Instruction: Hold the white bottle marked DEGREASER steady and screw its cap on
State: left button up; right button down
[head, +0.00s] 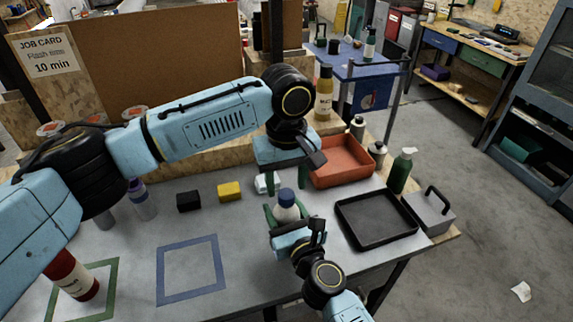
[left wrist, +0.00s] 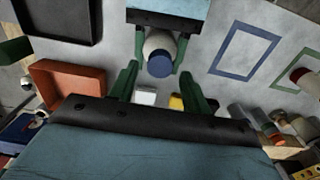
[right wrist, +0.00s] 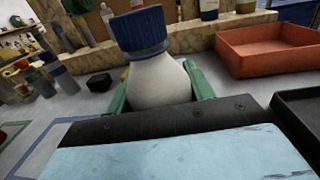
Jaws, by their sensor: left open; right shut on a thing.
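The white bottle (head: 287,213) stands upright on the grey table, with its blue cap (head: 286,195) sitting on top of its neck. I cannot tell how tight the cap is, and no marking on the bottle is readable. My right gripper (head: 287,216) is shut on the bottle's body; in the right wrist view its green fingers flank the white bottle (right wrist: 160,85) below the blue cap (right wrist: 141,30). My left gripper (left wrist: 157,88) is open and empty. In the left wrist view its fingers point toward the blue cap (left wrist: 160,63), apart from it.
An orange tray (head: 316,180) and a black tray (head: 345,237) lie to the right. A green bottle (head: 399,173) and a grey box with a handle (head: 430,212) stand beyond. Yellow (head: 229,191) and black (head: 188,201) blocks lie left. A blue outlined square (head: 190,270) is empty.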

pick_arm(q)
jog(key=shift+f, duration=1.35)
jog(key=shift+c, duration=0.3)
